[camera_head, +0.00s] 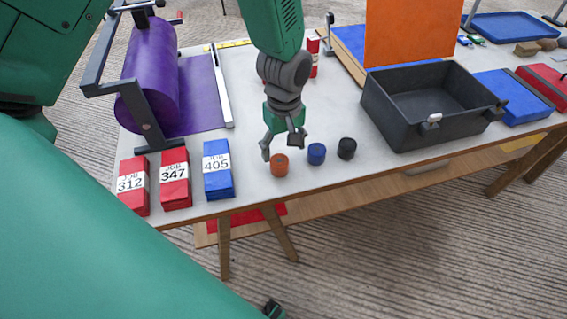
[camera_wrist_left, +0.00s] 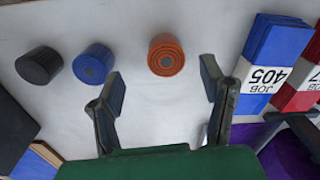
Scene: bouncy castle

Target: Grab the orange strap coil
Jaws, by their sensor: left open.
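The orange strap coil (camera_head: 279,165) stands on the white table near its front edge, at the left end of a row with a blue coil (camera_head: 316,153) and a black coil (camera_head: 347,148). My left gripper (camera_head: 282,150) is open and empty, just behind and above the orange coil. In the left wrist view the orange coil (camera_wrist_left: 166,55) lies ahead of the gap between the two open fingers (camera_wrist_left: 162,88), apart from both. The blue coil (camera_wrist_left: 93,63) is just beyond the finger on the left. My right gripper does not show.
Job boxes 312 (camera_head: 133,186), 347 (camera_head: 175,179) and 405 (camera_head: 217,169) stand left of the coils. A purple roll (camera_head: 152,75) on a stand is behind them. A black open bin (camera_head: 425,138) stands to the right. Bare tabletop lies between the coils and box 405.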

